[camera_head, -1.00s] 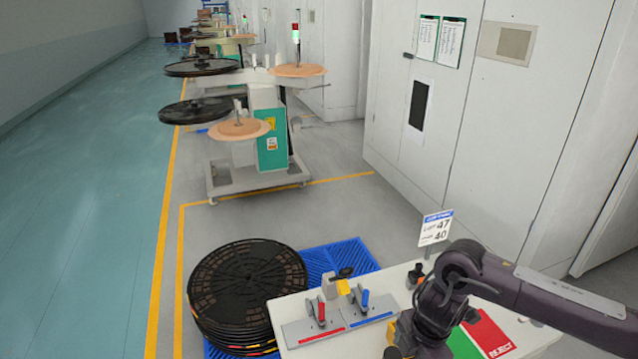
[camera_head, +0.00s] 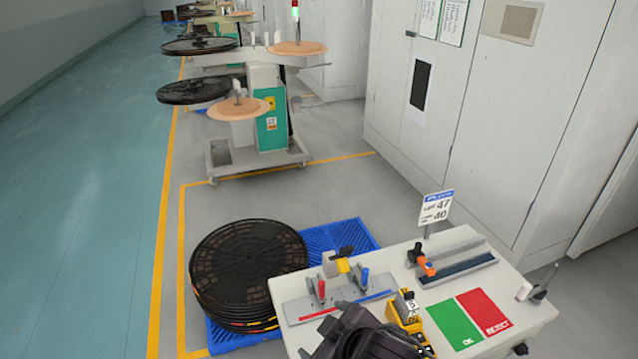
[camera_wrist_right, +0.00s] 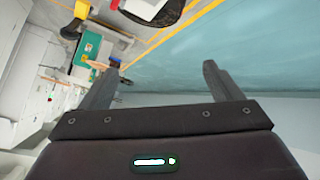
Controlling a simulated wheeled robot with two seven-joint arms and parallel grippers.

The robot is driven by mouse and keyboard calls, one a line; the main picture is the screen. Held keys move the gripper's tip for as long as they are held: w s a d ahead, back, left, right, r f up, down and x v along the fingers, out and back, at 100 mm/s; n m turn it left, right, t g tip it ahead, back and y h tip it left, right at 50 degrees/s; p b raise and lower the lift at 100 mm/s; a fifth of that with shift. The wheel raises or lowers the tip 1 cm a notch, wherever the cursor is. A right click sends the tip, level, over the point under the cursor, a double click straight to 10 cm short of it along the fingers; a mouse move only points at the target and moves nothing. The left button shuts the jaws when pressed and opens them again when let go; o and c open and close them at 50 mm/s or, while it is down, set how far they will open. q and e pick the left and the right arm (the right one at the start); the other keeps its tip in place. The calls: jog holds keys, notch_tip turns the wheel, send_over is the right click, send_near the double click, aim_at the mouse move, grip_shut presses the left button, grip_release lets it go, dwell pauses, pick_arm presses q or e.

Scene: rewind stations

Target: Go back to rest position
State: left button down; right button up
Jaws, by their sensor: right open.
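My right arm (camera_head: 372,338) shows as a dark link at the bottom of the head view, over the near edge of the white bench (camera_head: 545,310). Its fingers cannot be made out there. In the right wrist view my right gripper (camera_wrist_right: 161,67) has its two fingers wide apart with nothing between them. The floor and rewind stand lie beyond the fingers. My left gripper is in neither view.
The bench holds a clamp fixture (camera_head: 340,300), a yellow device (camera_head: 405,310), a grey rail (camera_head: 457,270), a green OK pad (camera_head: 455,325) and a red REJECT pad (camera_head: 483,310). Stacked black reels (camera_head: 248,262) sit on a blue pallet (camera_head: 318,238). A rewind stand (camera_head: 268,125) is further back.

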jog(key=s+d+f+m+g+h, duration=0.2)
jog(key=s+d+f+m, duration=0.3)
jog(key=d, duration=0.4)
jog(key=s+d+f+m+g+h, duration=0.25)
jog(key=s+d+m, duration=0.25)
jog(key=s+d, duration=0.3)
notch_tip(320, 180, down, 36)
jog(key=s+d+g+b, duration=0.1)
jog(key=s+g+b, duration=0.1)
jog(key=b, duration=0.3)
jog(key=s+d+f+n+b, duration=0.1)
jog(key=s+d+f+b, duration=0.2)
jog(key=s+f, duration=1.5)
jog(key=shift+d+f+g, duration=0.35)
jog(key=shift+f, duration=0.15)
